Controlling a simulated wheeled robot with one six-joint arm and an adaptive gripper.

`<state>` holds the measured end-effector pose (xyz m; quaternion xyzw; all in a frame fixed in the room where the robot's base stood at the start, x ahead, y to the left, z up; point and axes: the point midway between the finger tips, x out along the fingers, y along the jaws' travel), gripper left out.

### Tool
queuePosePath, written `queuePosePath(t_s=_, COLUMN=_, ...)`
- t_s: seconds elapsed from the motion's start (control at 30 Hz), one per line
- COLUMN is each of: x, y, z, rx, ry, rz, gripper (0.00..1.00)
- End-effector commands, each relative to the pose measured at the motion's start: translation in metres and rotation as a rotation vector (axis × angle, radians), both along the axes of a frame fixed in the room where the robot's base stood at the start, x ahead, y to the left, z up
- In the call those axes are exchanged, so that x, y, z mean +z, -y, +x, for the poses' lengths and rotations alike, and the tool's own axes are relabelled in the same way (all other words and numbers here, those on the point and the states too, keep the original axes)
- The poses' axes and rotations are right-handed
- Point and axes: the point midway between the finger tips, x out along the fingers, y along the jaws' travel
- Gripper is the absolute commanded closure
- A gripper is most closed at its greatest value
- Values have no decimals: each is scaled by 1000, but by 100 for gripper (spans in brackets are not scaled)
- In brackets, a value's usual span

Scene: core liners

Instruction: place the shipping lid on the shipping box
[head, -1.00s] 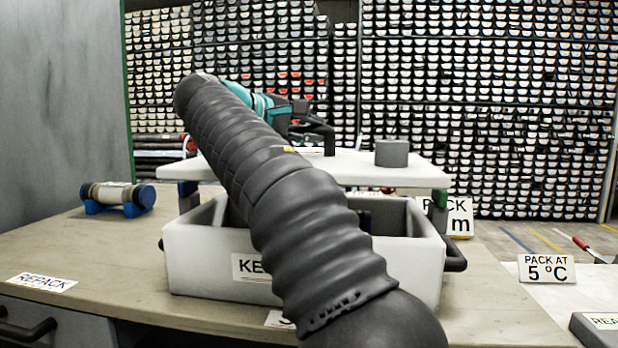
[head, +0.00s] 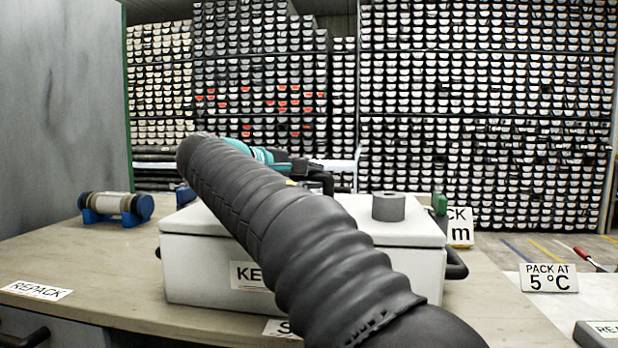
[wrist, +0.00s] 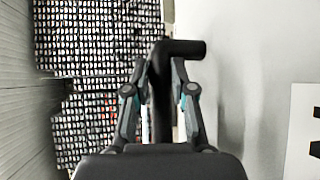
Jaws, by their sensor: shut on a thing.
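The white shipping lid (head: 412,228) lies level on top of the white shipping box (head: 205,270) in the head view. Its edges look lined up with the box walls, with only a thin seam between them. A grey cylinder (head: 388,208) stands on the lid's right part. My gripper (wrist: 164,65) is shut on the lid's dark handle (wrist: 184,48) in the wrist view. In the head view my arm covers the middle of the lid and box, and the box interior is hidden.
A core in blue cradles (head: 115,205) stands at the left of the bench (head: 100,258). A black side handle (head: 456,264) sticks out at the box's right. A "PACK AT 5 °C" sign (head: 548,278) stands further right. A grey wall panel (head: 60,110) rises at far left.

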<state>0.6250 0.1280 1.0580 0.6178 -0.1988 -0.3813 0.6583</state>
Motion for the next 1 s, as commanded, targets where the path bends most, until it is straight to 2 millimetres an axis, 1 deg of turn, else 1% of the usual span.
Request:
queuePosePath(t_s=0.1, x=-1, y=0, z=0, rx=0, ry=1, rz=-1, gripper=100)
queuePosePath(t_s=0.13, x=-2, y=0, z=0, rx=0, ry=-1, rz=-1, gripper=71)
queuePosePath(t_s=0.17, x=-2, y=0, z=0, rx=0, ry=-1, rz=-1, gripper=63)
queuePosePath(t_s=0.2, x=-2, y=0, z=0, rx=0, ry=-1, rz=-1, gripper=53)
queuePosePath(t_s=0.23, x=-2, y=0, z=0, rx=0, ry=-1, rz=-1, gripper=51)
queuePosePath(t_s=0.57, x=1, y=0, z=0, rx=0, ry=0, rz=0, gripper=51)
queuePosePath(t_s=0.63, x=1, y=-4, z=-3, rx=2, ry=-1, rz=0, gripper=51)
queuePosePath(t_s=0.77, x=5, y=-18, z=-14, rx=4, ry=1, rz=0, gripper=51)
queuePosePath(t_s=1.0, x=15, y=-54, z=-44, rx=5, ry=0, rz=1, gripper=51)
